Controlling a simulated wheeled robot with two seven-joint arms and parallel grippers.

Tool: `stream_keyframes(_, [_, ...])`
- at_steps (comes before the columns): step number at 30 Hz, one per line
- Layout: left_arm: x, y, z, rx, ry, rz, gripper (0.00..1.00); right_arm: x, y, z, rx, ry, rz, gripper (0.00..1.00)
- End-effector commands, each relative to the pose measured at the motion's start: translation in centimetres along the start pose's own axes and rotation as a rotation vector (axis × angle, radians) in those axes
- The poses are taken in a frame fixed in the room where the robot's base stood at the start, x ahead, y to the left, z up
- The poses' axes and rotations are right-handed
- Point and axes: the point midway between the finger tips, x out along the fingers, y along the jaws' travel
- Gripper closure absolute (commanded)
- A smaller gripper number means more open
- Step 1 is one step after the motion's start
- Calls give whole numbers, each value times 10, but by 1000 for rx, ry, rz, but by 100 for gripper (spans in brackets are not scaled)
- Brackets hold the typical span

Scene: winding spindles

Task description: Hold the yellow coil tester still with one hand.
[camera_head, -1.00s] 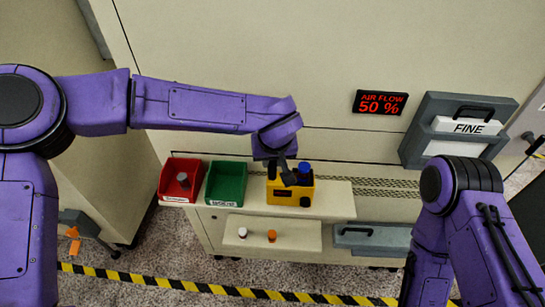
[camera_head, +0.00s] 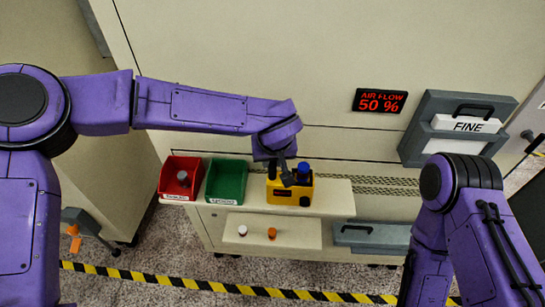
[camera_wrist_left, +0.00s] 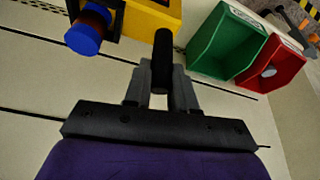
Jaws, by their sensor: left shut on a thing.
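The yellow coil tester (camera_head: 305,188) stands upright on the pale shelf, below the wall panel. A blue-capped part (camera_head: 303,168) stands at its right rear; it also shows in the left wrist view (camera_wrist_left: 86,34), with a reddish-brown band beside the cap. My left gripper (camera_head: 288,178) reaches down at the tester's top from the left. In the left wrist view its fingers (camera_wrist_left: 161,80) are closed around a black upright post at the edge of the yellow body (camera_wrist_left: 150,20). The arm hides part of the tester in the head view. My right gripper is out of view.
Left of the tester stand a green bin (camera_head: 227,181) and a red bin (camera_head: 180,180) holding a grey-topped part. A lower ledge (camera_head: 290,231) carries a white-topped and an orange part. A red display (camera_head: 380,101) reads "AIR FLOW 50 %". A grey "FINE" holder (camera_head: 455,140) hangs right.

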Motion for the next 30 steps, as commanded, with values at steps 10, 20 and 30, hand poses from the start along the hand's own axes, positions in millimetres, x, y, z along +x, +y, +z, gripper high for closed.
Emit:
stream_keyframes(10, [2,0,1,-1,0,1,100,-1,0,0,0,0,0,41])
stream_keyframes(20, [3,0,1,0,-1,-1,100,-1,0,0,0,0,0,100])
stream_keyframes(30, [3,0,1,0,-1,0,100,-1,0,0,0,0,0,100])
